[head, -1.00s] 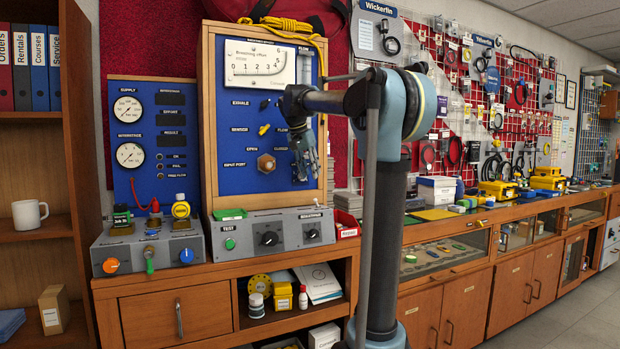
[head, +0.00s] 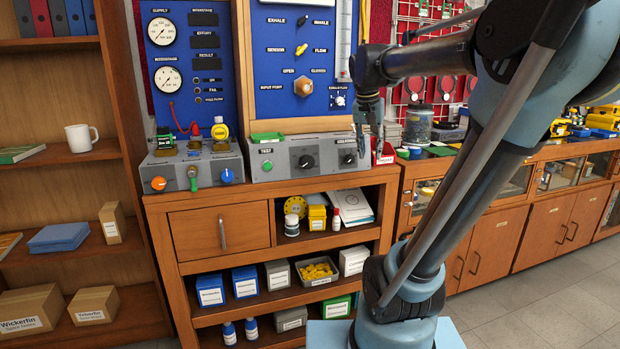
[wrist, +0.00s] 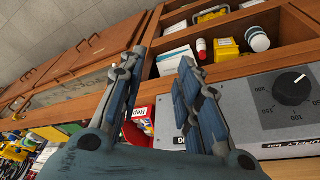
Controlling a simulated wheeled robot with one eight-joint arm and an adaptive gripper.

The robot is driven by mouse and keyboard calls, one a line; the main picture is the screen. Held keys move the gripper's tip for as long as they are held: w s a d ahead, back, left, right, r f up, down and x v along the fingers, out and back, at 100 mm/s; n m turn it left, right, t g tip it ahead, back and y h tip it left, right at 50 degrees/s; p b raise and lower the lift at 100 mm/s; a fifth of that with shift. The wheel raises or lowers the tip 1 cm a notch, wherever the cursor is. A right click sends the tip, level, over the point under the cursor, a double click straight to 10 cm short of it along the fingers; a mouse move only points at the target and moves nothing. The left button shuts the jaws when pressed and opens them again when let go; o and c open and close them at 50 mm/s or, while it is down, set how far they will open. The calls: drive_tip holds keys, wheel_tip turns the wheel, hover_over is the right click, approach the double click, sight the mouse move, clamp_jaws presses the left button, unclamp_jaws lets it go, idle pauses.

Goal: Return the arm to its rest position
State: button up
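My arm reaches in from the right in the head view, with its blue-grey elbow at the upper right. My gripper (head: 371,148) hangs fingers down at the right end of the grey testbench console (head: 318,158). In the wrist view my gripper (wrist: 162,62) has its two fingers spread apart with nothing between them. The blue test panel (head: 300,72), with its knobs and switches, stands behind and to the left of the gripper. I cannot tell the exact gap between the gripper and the console.
A small red bin (head: 385,153) is close beside the gripper. Left are a smaller grey console (head: 192,168) with coloured knobs and a shelf with a white mug (head: 82,138). Wooden cabinets (head: 492,222) run along the right. The floor (head: 560,275) in front of them is clear.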

drive_tip(key=s+f+n+y, duration=0.1)
drive_tip(key=s+f+n, duration=0.3)
drive_tip(key=s+f, duration=1.6)
wheel_tip(320, 180, down, 4)
drive_tip(key=shift+s+d+f+y, duration=0.25)
drive_tip(key=shift+s+y, duration=0.05)
drive_tip(key=shift+y, duration=0.1)
